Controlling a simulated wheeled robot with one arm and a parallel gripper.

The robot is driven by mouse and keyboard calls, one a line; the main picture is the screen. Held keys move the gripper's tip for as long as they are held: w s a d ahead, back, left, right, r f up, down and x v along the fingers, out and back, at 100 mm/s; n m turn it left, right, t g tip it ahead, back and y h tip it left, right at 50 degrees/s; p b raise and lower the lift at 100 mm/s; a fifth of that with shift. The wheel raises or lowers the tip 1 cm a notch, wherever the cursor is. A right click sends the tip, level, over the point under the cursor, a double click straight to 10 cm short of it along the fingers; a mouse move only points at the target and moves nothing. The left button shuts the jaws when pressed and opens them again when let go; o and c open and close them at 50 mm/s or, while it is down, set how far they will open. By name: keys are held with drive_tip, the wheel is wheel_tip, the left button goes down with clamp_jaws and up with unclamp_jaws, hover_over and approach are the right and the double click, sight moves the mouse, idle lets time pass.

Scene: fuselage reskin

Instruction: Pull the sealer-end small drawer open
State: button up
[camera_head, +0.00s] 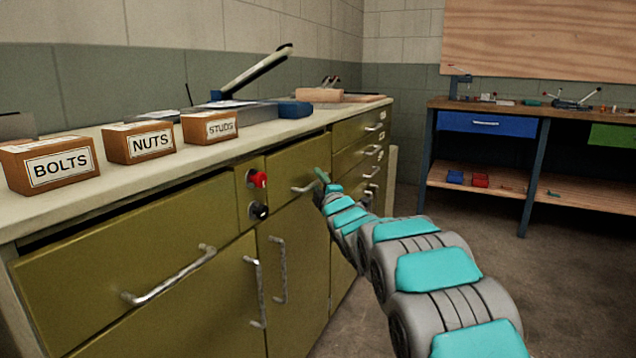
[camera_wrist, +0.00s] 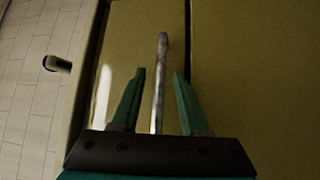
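The olive cabinet has a small drawer (camera_head: 292,166) under the counter, right of the red knob. Its bar handle (camera_head: 304,189) shows just left of my gripper (camera_head: 321,176), which is mostly hidden by my arm. In the wrist view, my gripper (camera_wrist: 159,75) has its two green fingers apart, one on each side of a metal bar handle (camera_wrist: 160,75). Gaps show between bar and fingers. The panel behind the handle (camera_wrist: 119,50) looks flush, with a seam to its right. No label on the drawer is readable.
A wide drawer (camera_head: 130,250) and a door (camera_head: 292,258) lie to the left and below. Several drawers (camera_head: 350,131) are stacked at the right end. Boxes marked bolts (camera_head: 60,163), nuts (camera_head: 150,141) and studs (camera_head: 221,126) stand on the counter. Floor (camera_head: 340,318) is open in front.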

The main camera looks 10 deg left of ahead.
clamp_jaws()
idle(1.3)
